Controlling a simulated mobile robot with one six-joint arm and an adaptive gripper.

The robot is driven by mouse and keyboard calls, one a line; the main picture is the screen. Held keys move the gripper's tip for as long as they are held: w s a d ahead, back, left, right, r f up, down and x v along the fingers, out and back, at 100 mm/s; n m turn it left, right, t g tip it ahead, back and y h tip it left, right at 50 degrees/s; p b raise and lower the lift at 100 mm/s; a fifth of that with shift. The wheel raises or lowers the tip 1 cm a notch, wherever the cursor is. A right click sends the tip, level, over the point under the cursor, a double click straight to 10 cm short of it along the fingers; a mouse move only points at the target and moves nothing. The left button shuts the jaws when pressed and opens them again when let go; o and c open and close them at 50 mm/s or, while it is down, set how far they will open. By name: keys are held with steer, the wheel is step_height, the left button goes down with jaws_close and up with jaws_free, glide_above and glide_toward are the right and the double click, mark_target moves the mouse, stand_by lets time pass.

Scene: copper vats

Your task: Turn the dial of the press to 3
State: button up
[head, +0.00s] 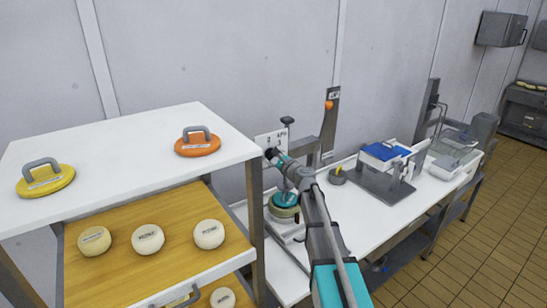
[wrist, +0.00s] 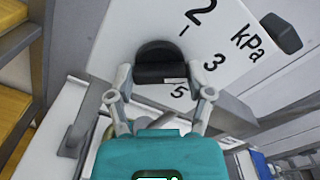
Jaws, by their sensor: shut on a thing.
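The press dial is a black round knob (wrist: 160,55) with a raised bar, on a white panel (wrist: 225,75) printed 2, 3, 5 and kPa. My gripper (wrist: 163,82) has one finger at each end of the bar and is shut on it. A small light mark shows on the right part of the bar, on the side of the 3 and 5. I cannot tell exactly which number it marks. In the head view the panel (head: 262,139) stands behind the shelf unit, and my gripper (head: 273,155) reaches it. My gripper mostly hides the knob there.
A shelf unit (head: 110,146) at left bears a yellow lid (head: 45,180), an orange lid (head: 198,144) and several cheeses. On the white counter (head: 350,225) stand a grey and yellow knob-like thing (head: 338,178) and a device with a blue top (head: 384,152). Floor is open at right.

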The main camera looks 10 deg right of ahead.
steer(key=shift+m, duration=0.6)
steer(key=o, duration=1.1)
steer(key=shift+w, duration=0.1)
steer(key=shift+o, duration=0.2)
steer(key=v, duration=1.2)
